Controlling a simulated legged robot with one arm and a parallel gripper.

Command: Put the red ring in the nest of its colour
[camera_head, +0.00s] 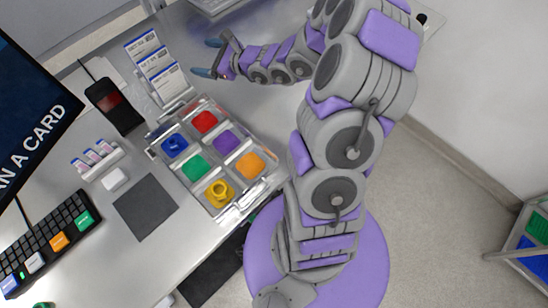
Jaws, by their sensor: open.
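A clear tray (233,218) with coloured nests stands on the metal counter. Its red nest (204,121) is at the top, with purple (226,142) and orange (250,166) nests below it on the same side. I cannot make out a separate red ring anywhere. A yellow ring-like piece (219,192) sits in the yellow nest, and a blue piece (175,145) shows in the blue nest. The green nest (195,167) looks flat. My gripper (208,58) is open, with nothing visible between its fingers, above the counter beyond the tray, apart from it.
A card rack (160,72) and a black card reader (114,106) stand left of my gripper. A small vial rack (97,159), white block (114,179), dark mat (145,206), keyboard (46,244) and screen (30,120) are left of the tray.

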